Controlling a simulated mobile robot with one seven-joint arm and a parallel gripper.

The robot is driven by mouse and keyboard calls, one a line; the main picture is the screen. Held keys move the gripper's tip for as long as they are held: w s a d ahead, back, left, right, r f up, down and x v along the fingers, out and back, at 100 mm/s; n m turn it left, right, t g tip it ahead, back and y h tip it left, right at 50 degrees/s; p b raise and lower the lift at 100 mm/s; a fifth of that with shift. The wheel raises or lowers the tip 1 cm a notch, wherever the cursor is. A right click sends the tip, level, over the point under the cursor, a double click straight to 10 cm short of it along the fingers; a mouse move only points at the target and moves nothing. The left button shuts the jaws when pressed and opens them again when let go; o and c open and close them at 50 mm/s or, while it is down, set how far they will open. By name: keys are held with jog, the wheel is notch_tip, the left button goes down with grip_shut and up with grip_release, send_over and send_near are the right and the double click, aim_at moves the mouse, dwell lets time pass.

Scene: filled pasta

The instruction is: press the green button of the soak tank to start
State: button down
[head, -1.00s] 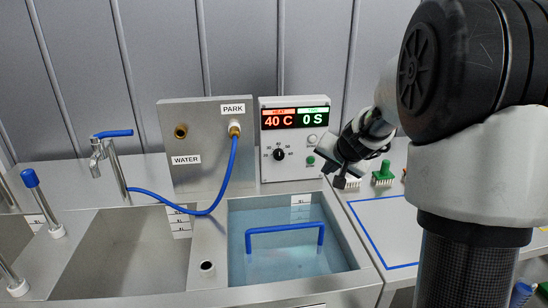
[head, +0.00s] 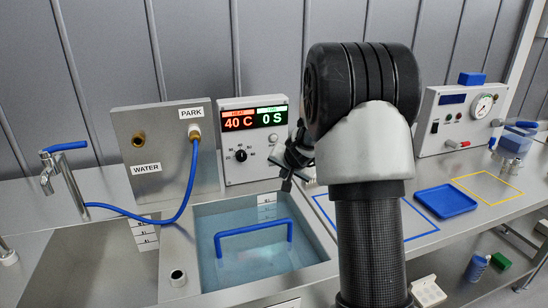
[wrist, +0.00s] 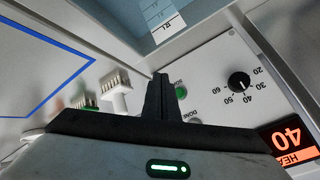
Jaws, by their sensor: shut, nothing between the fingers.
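The soak tank's control box (head: 252,165) stands behind the tank. Its display (head: 254,119) reads 40 C and 0 S, and a black knob (head: 241,155) sits below. The green button (wrist: 181,91) shows in the wrist view, just right of my fingers; my arm seems to hide it in the head view. My gripper (wrist: 161,80) is shut and empty, its tips close beside the button; I cannot tell whether they touch the panel. In the head view my gripper (head: 287,184) is at the box's right side. The soak tank (head: 318,272) holds water and a blue-handled insert (head: 253,232).
A white brush (wrist: 117,92) and a green brush (wrist: 88,102) stand near my fingers in the wrist view. The blue-outlined bench area (wrist: 40,65) is bare where visible. A hose (head: 188,190) hangs left of the box. A blue tray (head: 445,201) lies to the right.

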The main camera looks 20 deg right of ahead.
jog(key=shift+w+p, duration=2.3)
jog(key=shift+w, duration=0.9)
jog(key=shift+w, duration=0.4)
jog(key=shift+w+p, duration=0.4)
jog(key=shift+p, duration=0.2)
jog(key=shift+s+b, duration=0.2)
jog(key=shift+b, duration=0.2)
jog(key=shift+s+f+b, duration=0.1)
jog(key=shift+s+b, duration=0.1)
jog(key=shift+b, duration=0.1)
jog(key=shift+s, duration=0.4)
jog(key=shift+b, duration=0.35)
